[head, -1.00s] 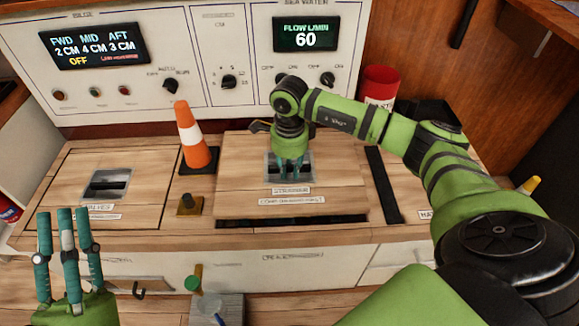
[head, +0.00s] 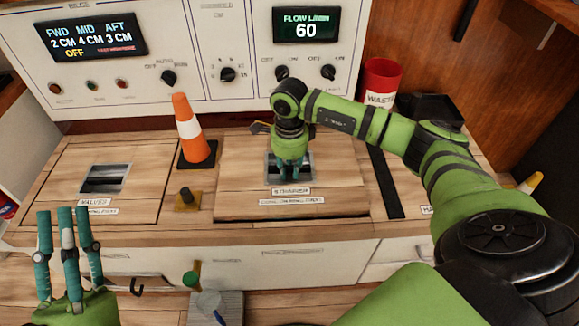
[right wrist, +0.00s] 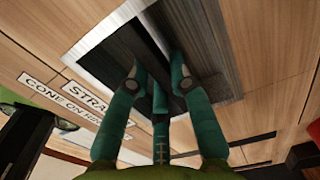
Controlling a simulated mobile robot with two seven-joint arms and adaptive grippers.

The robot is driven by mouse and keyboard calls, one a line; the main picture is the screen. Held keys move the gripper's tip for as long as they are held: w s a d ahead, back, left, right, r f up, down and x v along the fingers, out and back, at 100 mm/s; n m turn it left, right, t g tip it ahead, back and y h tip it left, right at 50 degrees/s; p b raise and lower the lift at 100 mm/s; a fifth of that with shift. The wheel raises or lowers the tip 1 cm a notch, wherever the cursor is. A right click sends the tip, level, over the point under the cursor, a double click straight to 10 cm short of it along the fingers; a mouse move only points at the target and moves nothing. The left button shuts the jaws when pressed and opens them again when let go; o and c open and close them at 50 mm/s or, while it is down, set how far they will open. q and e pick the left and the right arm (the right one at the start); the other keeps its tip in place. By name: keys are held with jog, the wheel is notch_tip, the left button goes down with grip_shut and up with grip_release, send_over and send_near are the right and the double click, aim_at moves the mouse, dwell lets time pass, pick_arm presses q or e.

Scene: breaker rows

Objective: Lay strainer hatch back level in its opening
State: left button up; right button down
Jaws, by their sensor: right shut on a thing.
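The strainer hatch (head: 237,188) is a wooden panel with a STRAINER label and a recessed metal pull in its middle. It covers its opening in the head view, with only a thin dark line along the front edge. It looks level or nearly so; I cannot tell if it is fully seated. My right gripper (head: 290,174) is shut on the hatch at its pull. In the right wrist view the right gripper's fingers (right wrist: 160,82) reach into the dark recess of the hatch (right wrist: 35,48). My left gripper (head: 68,218) is raised, empty and apart, with its fingers spread.
An orange and white cone (head: 191,130) stands left of the hatch, behind a small brass post (head: 186,200). The valves hatch (head: 130,160) is further left. A dark strip (head: 385,182) lies at the right. A red waste bin (head: 380,82) and the control panel (head: 190,50) stand behind.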

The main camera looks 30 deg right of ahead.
jog(key=shift+w+f+b, duration=0.1)
jog(key=shift+f+b, duration=0.6)
jog(key=shift+f, duration=0.2)
jog(key=c, duration=1)
grip_release()
jog(key=shift+c, duration=0.2)
jog(key=shift+s+f, duration=0.2)
notch_tip(320, 180, up, 12)
jog(key=shift+r, duration=0.2)
